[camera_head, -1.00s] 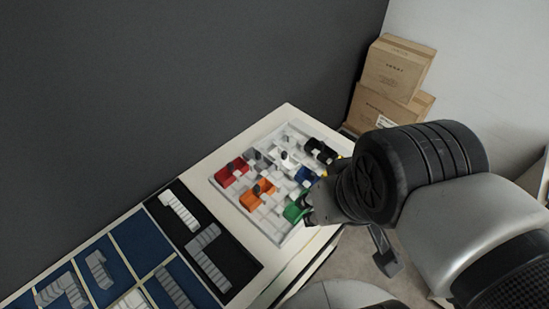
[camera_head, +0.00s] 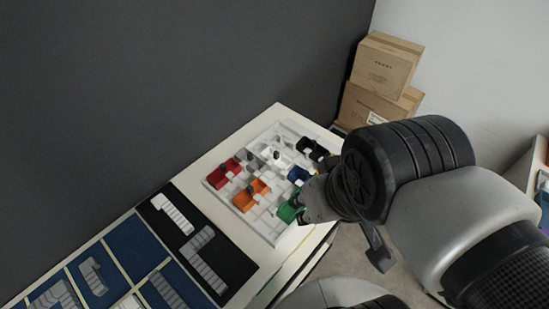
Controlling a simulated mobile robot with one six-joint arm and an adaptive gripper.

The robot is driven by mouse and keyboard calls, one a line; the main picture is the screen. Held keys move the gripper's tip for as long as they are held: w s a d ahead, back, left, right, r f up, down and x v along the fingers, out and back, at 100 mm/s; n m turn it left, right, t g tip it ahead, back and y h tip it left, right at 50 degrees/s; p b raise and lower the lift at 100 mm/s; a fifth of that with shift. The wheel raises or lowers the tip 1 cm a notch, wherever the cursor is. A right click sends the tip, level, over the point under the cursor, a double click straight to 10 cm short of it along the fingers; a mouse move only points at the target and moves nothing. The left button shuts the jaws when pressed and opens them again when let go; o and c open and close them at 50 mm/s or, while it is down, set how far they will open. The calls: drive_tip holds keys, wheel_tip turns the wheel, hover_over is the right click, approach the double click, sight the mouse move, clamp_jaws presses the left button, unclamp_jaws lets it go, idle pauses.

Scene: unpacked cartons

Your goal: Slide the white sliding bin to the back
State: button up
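The white sliding bin (camera_head: 272,162) sits near the middle of the white grid tray (camera_head: 244,222), with a dark knob on it. Red (camera_head: 222,174), orange (camera_head: 247,196), blue (camera_head: 297,174), green (camera_head: 288,212) and black (camera_head: 309,147) bins stand around it in the same tray. My gripper (camera_head: 304,208) is at the tray's right edge, beside the green bin and apart from the white bin. Its fingers are small and partly hidden by my wrist, so their opening and any contact with the green bin are unclear.
The tray lies on a pale table (camera_head: 284,111) against a dark wall (camera_head: 170,80). A black panel (camera_head: 200,225) and blue panels (camera_head: 136,247) with grey stepped blocks lie at lower left. Cardboard cartons (camera_head: 385,68) are stacked behind the table.

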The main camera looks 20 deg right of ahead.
drive_tip(key=w+r+n+g, duration=0.15)
drive_tip(key=w+r, duration=0.25)
drive_tip(key=w, duration=0.5)
drive_tip(key=n+g+p, duration=0.3)
drive_tip(key=n, duration=0.2)
hover_over(276, 152)
wheel_tip(276, 152, down, 11)
wheel_tip(276, 152, down, 18)
drive_tip(key=b, duration=0.4)
drive_tip(key=shift+r, duration=0.1)
drive_tip(key=shift+c, duration=0.5)
clamp_jaws()
